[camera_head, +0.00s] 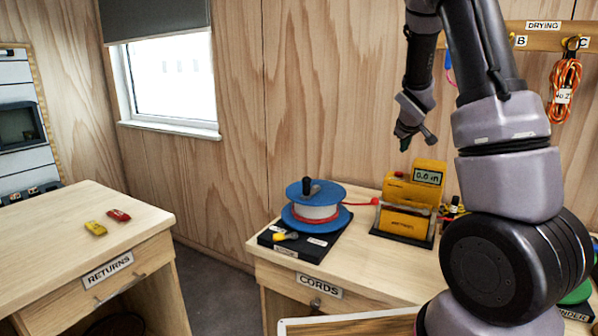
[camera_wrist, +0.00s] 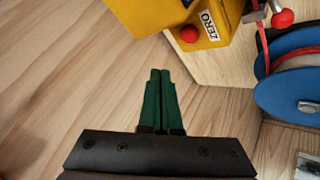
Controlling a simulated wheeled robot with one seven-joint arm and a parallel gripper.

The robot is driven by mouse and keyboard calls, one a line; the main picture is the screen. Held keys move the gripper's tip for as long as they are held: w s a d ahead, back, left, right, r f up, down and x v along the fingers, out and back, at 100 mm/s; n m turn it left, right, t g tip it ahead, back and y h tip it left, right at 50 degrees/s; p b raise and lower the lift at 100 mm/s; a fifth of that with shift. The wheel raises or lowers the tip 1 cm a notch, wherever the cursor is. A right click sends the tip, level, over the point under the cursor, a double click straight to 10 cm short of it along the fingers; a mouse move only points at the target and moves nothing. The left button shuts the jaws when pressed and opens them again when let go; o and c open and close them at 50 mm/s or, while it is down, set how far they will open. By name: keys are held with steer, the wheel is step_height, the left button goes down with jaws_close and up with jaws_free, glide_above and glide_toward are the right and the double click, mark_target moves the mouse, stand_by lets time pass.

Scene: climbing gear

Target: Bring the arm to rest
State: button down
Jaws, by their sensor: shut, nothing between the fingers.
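My arm (camera_head: 505,180) is raised and folded at the right of the head view, in front of the cords bench and the wood wall. Part of the bench top behind my arm is hidden.
An orange cord (camera_head: 565,80) hangs from the drying rail (camera_head: 548,43). The returns bench (camera_head: 60,250) at left holds yellow (camera_head: 95,228) and red (camera_head: 119,215) pieces.

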steer(key=s+a+r+m+y, duration=0.1)
steer(key=s+a+r+m, duration=0.25)
steer(key=s+r, duration=0.45)
steer(key=s+a+r+m+y, duration=0.25)
steer(key=s+a+r, duration=0.25)
steer(key=s, duration=0.5)
steer(key=s+a+r+m+y, duration=0.1)
steer(key=s+a, duration=0.3)
steer(key=s, duration=0.4)
steer(key=s+a+r+g+y, duration=0.1)
steer(key=s+a+r, duration=0.1)
steer(key=s+a, duration=0.3)
steer(key=s, duration=0.3)
steer(key=shift+s+a+r+m, duration=0.2)
steer(key=shift+s+r+m, duration=0.1)
steer(key=shift+m, duration=0.1)
steer(key=shift+w, duration=0.1)
